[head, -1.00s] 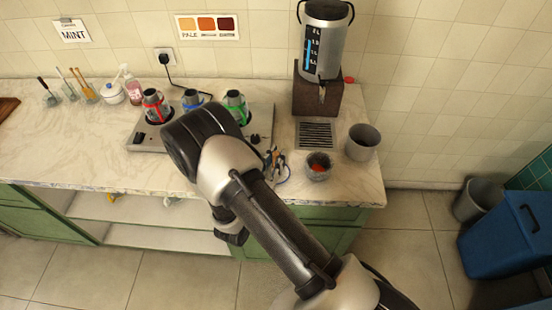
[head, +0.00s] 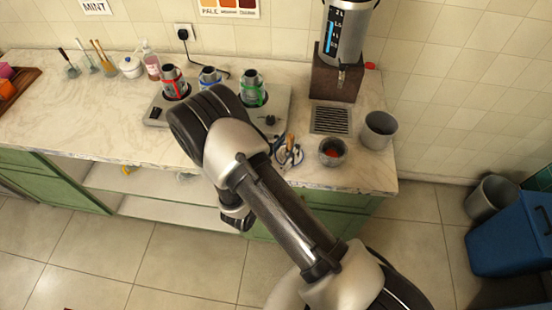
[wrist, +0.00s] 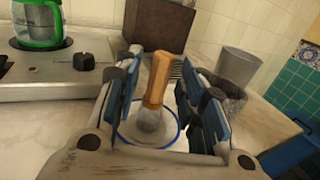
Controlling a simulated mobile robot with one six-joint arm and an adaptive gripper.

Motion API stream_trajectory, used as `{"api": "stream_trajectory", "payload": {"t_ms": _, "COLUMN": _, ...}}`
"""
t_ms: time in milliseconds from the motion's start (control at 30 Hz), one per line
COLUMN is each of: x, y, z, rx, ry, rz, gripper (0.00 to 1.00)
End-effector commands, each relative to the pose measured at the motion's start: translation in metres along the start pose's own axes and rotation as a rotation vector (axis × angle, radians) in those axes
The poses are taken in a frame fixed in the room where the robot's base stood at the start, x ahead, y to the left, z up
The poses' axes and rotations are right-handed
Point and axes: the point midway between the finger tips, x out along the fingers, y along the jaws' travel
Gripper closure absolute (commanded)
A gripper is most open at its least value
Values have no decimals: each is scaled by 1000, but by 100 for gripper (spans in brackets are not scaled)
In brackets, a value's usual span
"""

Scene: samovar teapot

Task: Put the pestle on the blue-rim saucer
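The pestle (wrist: 157,82) has a wooden handle and a grey, glassy-looking lower end. In the wrist view it stands nearly upright, slightly tilted, with its lower end over the white blue-rim saucer (wrist: 170,138). Whether that end touches the saucer is hard to tell. My gripper (wrist: 160,95) is open, its blue-padded fingers on either side of the pestle with gaps to it. In the head view the gripper (head: 288,150) is at the counter's front edge, beside my arm, and partly covers the saucer (head: 295,160).
A stone bowl (head: 332,153) with red contents and a grey bin-like cup (head: 378,130) stand to the right. The hot plate (head: 278,120) with several teapots is behind to the left. The samovar (head: 346,35) stands on a dark block above a drain grate (head: 331,120).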

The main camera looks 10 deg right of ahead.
Motion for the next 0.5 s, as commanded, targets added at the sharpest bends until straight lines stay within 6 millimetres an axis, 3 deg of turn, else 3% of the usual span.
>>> {"api": "stream_trajectory", "payload": {"t_ms": 300, "x": -70, "y": 1, "z": 1, "rx": -1, "ry": 0, "rz": 6, "gripper": 63}}
{"api": "stream_trajectory", "payload": {"t_ms": 500, "x": -94, "y": 1, "z": 1, "rx": 0, "ry": -1, "rz": 3, "gripper": 63}}
